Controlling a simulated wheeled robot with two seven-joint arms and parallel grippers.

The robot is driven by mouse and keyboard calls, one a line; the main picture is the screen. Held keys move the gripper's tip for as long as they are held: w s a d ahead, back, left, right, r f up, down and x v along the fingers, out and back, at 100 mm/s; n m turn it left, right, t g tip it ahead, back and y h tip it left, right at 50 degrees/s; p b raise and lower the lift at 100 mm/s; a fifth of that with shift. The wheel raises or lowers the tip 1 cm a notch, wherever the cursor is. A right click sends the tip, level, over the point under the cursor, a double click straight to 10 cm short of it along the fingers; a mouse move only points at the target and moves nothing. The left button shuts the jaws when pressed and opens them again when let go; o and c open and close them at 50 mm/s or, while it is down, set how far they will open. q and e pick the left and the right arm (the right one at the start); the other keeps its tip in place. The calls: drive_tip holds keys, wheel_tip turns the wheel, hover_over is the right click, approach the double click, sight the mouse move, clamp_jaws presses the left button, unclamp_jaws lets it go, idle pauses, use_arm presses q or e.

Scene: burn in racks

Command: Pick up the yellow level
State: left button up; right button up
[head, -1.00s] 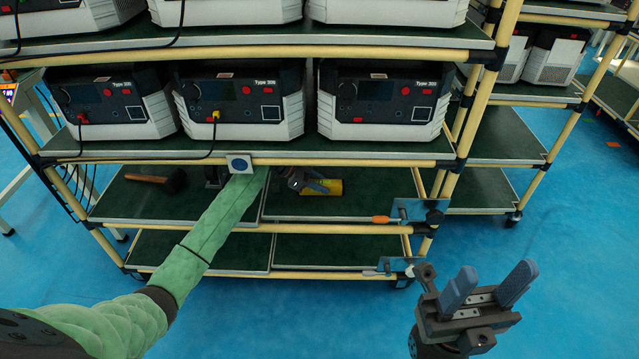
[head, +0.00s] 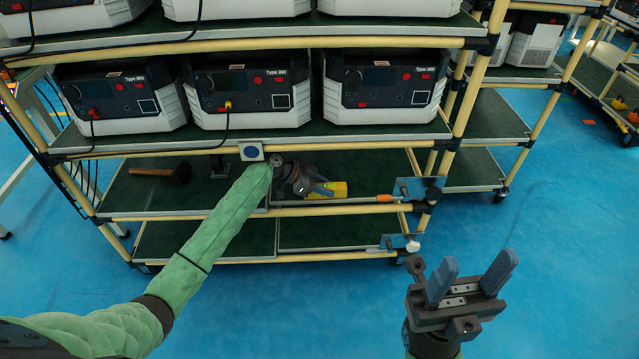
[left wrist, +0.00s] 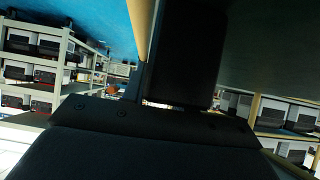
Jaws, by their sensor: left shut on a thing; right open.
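The yellow level (head: 336,190) shows in the head view at the lower shelf (head: 236,195), near its front edge. My left gripper (head: 318,190) reaches in under the shelf above and is shut on the level. The fingers cover its left part, and I cannot tell whether it still touches the shelf. In the left wrist view, dark parts of my own gripper fill the middle and the level is not visible. My right gripper (head: 468,283) is open and empty, in front of the rack at the lower right.
A hammer (head: 160,172) lies left on the same shelf. An orange-handled tool (head: 384,198) sits at the front right edge by a clear bracket (head: 415,190). Type-marked devices (head: 388,92) fill the shelf above. The blue floor in front is free.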

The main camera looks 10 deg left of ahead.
use_arm(q)
drive_tip(key=shift+s+d, duration=0.1)
drive_tip(key=shift+s, duration=0.1)
drive_tip(key=o, duration=1.1)
drive_tip(key=shift+o, duration=0.2)
